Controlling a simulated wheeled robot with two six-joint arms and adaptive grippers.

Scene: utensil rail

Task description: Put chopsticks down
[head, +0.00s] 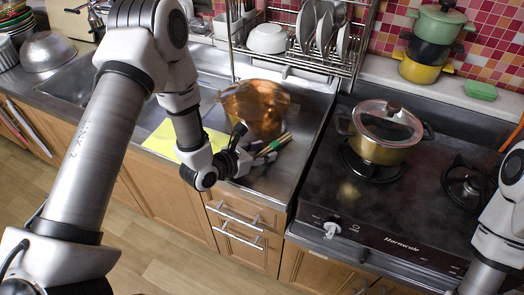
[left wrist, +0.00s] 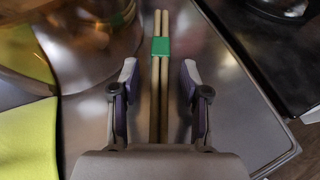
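The chopsticks (head: 274,145) are light wooden sticks with a green band, beside the copper pot on the steel counter. In the left wrist view the chopsticks (left wrist: 158,85) run lengthwise between the fingers of my left gripper (left wrist: 158,75). A gap shows on each side, so the fingers are open and apart from the sticks. In the head view my left gripper (head: 262,154) is low over the counter at the near end of the chopsticks. I cannot tell exactly how the sticks rest on the counter. My right gripper is out of view; only its arm shows at the right edge.
The copper pot (head: 255,108) stands close behind the chopsticks. A yellow sheet (head: 178,138) lies to the left, by the sink. The stove (head: 400,205) with a lidded pot (head: 382,134) is to the right. A dish rack (head: 300,52) hangs behind.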

